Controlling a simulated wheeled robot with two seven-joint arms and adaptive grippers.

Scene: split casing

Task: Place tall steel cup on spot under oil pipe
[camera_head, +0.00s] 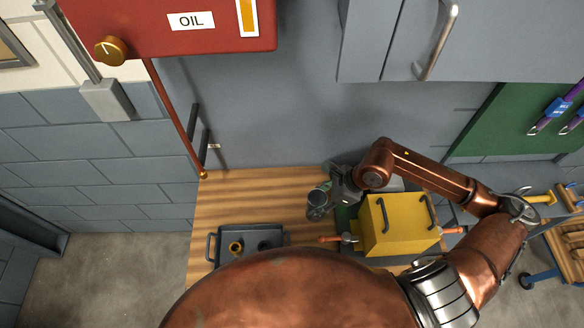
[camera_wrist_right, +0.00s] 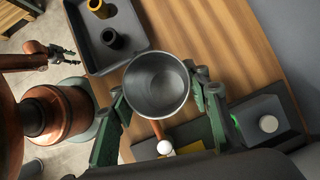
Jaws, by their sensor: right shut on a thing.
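The tall steel cup (camera_head: 317,198) is held upright or nearly so above the wooden table; it also shows in the right wrist view (camera_wrist_right: 157,84), open end towards the camera and empty. My right gripper (camera_head: 328,194) is shut on it, with a green finger on each side in the wrist view (camera_wrist_right: 160,95). The oil pipe (camera_head: 174,118) runs down from the red oil tank (camera_head: 150,35) and ends over the table's back left corner, left of the cup. I cannot make out a marked spot under it. My left gripper (camera_wrist_right: 66,55) shows small in the wrist view, fingers apart, empty.
A dark tray (camera_head: 226,240) with a yellow ring and dark parts stands at the front left of the table (camera_head: 245,185). A yellow box (camera_head: 385,222) with black handles stands right of the cup. Bare wood lies between the cup and the pipe end.

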